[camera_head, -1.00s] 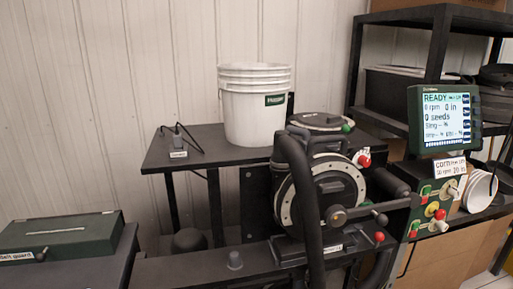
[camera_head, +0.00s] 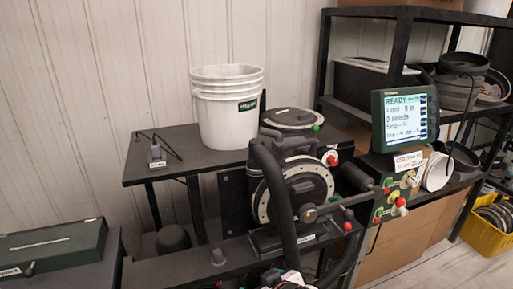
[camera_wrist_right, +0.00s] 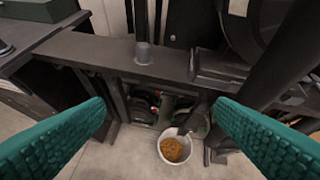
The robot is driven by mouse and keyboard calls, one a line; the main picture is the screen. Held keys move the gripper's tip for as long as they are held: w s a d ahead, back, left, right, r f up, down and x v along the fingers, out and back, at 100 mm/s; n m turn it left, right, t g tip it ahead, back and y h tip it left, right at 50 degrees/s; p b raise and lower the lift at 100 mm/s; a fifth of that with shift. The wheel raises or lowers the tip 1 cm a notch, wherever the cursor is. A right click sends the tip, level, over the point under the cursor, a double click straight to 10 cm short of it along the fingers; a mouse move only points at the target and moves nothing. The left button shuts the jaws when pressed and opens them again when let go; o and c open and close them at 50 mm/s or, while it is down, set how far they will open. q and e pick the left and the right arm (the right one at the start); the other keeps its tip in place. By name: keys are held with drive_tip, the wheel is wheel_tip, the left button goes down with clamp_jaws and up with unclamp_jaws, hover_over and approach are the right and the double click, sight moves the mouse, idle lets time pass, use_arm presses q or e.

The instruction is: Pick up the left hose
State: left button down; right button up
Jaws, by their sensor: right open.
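A thick black hose-like tube (camera_head: 275,195) arches down in front of the seed meter (camera_head: 298,193) in the head view. A dark thick tube (camera_wrist_right: 288,62) also shows at the right of the right wrist view. I cannot tell whether this is the left hose, and no second hose is clear. My right gripper (camera_wrist_right: 160,115) is open, its two teal ridged fingers wide apart with nothing between them. It faces the dark frame beam from above, and the tube lies beyond its right finger. My left gripper is in neither view.
A white bucket (camera_head: 228,110) stands on the black table (camera_head: 160,172). A monitor (camera_head: 405,122) and a switch panel (camera_head: 392,200) stand to the right. A green box (camera_head: 52,250) is at left. A small white pail (camera_wrist_right: 174,147) with golden contents stands on the floor below the beam (camera_wrist_right: 110,50).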

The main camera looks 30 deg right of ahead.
sight(260, 165)
drive_tip(key=w+d+r+m+t+h, duration=0.2)
drive_tip(key=w+d+r+t, duration=0.2)
drive_tip(key=r, duration=0.6)
drive_tip(key=w+d+r+m+t+h, duration=0.1)
drive_tip(key=w+d+r+t, duration=0.25)
drive_tip(key=r, duration=0.75)
drive_tip(key=x, duration=0.2)
drive_tip(key=p+x, duration=0.1)
drive_tip(key=x, duration=0.1)
drive_tip(key=p+x, duration=0.1)
drive_tip(key=x, duration=0.1)
drive_tip(key=shift+w+d+f, duration=0.1)
drive_tip(key=shift+d+f, duration=0.15)
drive_tip(key=shift+f, duration=0.05)
drive_tip(key=shift+w+d, duration=0.1)
drive_tip(key=shift+w, duration=0.2)
drive_tip(key=p+x, duration=0.1)
drive_tip(key=x, duration=0.1)
drive_tip(key=p+x, duration=0.1)
drive_tip(key=x, duration=0.1)
drive_tip(key=shift+w+d+r+p, duration=0.1)
drive_tip(key=shift+w+r+p, duration=0.1)
drive_tip(key=shift+w+p, duration=0.15)
drive_tip(key=shift+w+d+f, duration=0.1)
drive_tip(key=shift+w+f, duration=0.05)
drive_tip(key=shift+w, duration=0.15)
drive_tip(key=shift+s, duration=0.1)
drive_tip(key=c, duration=1.2)
